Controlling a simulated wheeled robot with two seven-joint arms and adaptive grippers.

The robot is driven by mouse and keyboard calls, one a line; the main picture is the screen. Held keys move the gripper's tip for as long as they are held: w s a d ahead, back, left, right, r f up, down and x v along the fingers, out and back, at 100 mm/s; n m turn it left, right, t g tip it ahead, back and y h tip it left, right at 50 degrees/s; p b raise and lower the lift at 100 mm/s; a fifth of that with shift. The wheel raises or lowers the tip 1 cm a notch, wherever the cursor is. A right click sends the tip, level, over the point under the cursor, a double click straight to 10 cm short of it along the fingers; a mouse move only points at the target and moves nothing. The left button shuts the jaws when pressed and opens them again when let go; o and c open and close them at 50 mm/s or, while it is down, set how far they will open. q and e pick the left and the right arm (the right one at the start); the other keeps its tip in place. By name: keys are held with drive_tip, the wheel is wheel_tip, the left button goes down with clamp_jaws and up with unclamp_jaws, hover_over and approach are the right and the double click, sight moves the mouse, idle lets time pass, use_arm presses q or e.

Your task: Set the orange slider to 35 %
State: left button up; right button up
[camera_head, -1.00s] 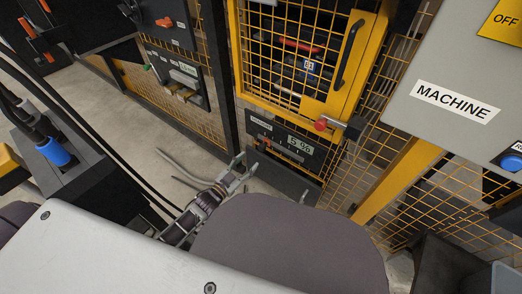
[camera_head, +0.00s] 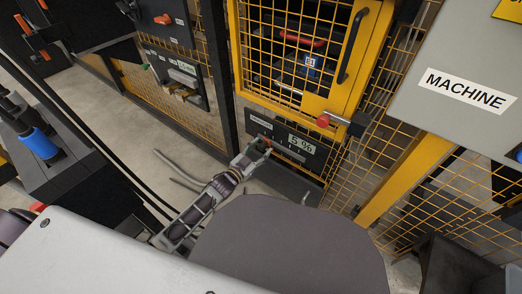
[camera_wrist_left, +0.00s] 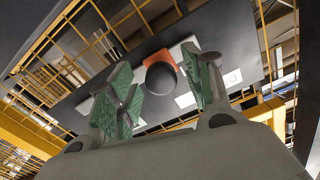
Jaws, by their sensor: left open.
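The orange slider (camera_wrist_left: 157,57) shows in the left wrist view as an orange block with a round black knob, set on a dark panel (camera_head: 312,160). The panel's small display (camera_head: 301,143) appears to read 5 % in the head view. My left gripper (camera_head: 258,149) is at the panel's left part. In the left wrist view its green-padded fingers (camera_wrist_left: 165,88) are open, one to either side of the knob, with gaps showing. I cannot tell how deep the knob sits between them. The slider is mostly hidden by the fingers in the head view. My right gripper is out of view.
A yellow mesh door (camera_head: 325,100) with a black handle (camera_head: 352,45) and a red knob (camera_head: 323,121) is above the panel. A grey MACHINE box (camera_head: 462,60) is at the right. Another panel (camera_head: 178,75) stands left. Bare floor (camera_head: 150,135) shows between.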

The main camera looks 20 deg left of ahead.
use_arm(q)
drive_tip(key=shift+w+d, duration=0.15)
drive_tip(key=shift+w, duration=0.3)
clamp_jaws()
